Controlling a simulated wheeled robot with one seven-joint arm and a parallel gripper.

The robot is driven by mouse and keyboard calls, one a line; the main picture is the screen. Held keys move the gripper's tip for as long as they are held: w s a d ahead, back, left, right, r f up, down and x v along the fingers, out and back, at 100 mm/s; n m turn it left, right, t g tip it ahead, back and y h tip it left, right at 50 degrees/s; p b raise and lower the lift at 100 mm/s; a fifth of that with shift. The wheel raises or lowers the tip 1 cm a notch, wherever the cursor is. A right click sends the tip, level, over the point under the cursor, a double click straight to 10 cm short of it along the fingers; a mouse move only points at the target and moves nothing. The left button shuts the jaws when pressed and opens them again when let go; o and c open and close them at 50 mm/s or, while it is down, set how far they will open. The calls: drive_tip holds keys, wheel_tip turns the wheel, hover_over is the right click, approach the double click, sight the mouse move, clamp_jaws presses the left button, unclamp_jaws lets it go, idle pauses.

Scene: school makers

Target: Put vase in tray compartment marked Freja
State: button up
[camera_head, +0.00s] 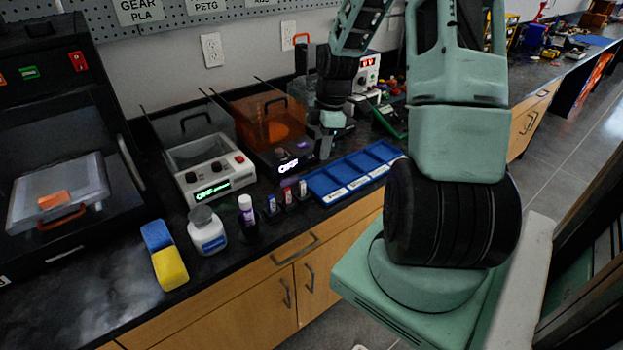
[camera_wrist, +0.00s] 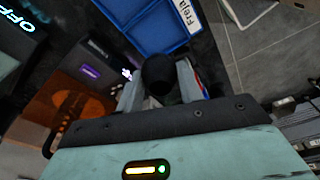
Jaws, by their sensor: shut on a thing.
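A dark, rounded object, which I take to be the vase (camera_wrist: 158,73), sits between the fingers of my gripper (camera_wrist: 160,88) in the wrist view. The fingers are shut on it. The blue tray (camera_head: 352,171) lies on the counter with white name labels along its front edge. In the wrist view, the label Freja (camera_wrist: 187,13) is readable on the tray (camera_wrist: 150,40), just beyond the vase. In the head view my gripper (camera_head: 326,148) is behind the tray's left half, near the black machine. The vase cannot be made out there.
Black and orange machines (camera_head: 270,130) stand left of my gripper. A grey control box (camera_head: 208,165), a white jar (camera_head: 207,230), a purple-white bottle (camera_head: 247,213) and small tubes (camera_head: 287,194) stand left of the tray. A green-edged device (camera_head: 392,118) sits behind the tray.

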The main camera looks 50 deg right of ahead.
wheel_tip(320, 180, down, 10)
drive_tip(key=shift+r, duration=0.25)
idle(0.3)
drive_tip(key=shift+f, duration=0.2)
drive_tip(key=o, duration=0.9)
drive_tip(key=r, duration=0.4)
drive_tip(key=d+r, duration=0.1)
drive_tip(key=r, duration=0.3)
drive_tip(key=s+r, duration=0.1)
drive_tip(key=r, duration=0.3)
drive_tip(key=shift+d+r, duration=0.15)
drive_tip(key=shift+d, duration=0.1)
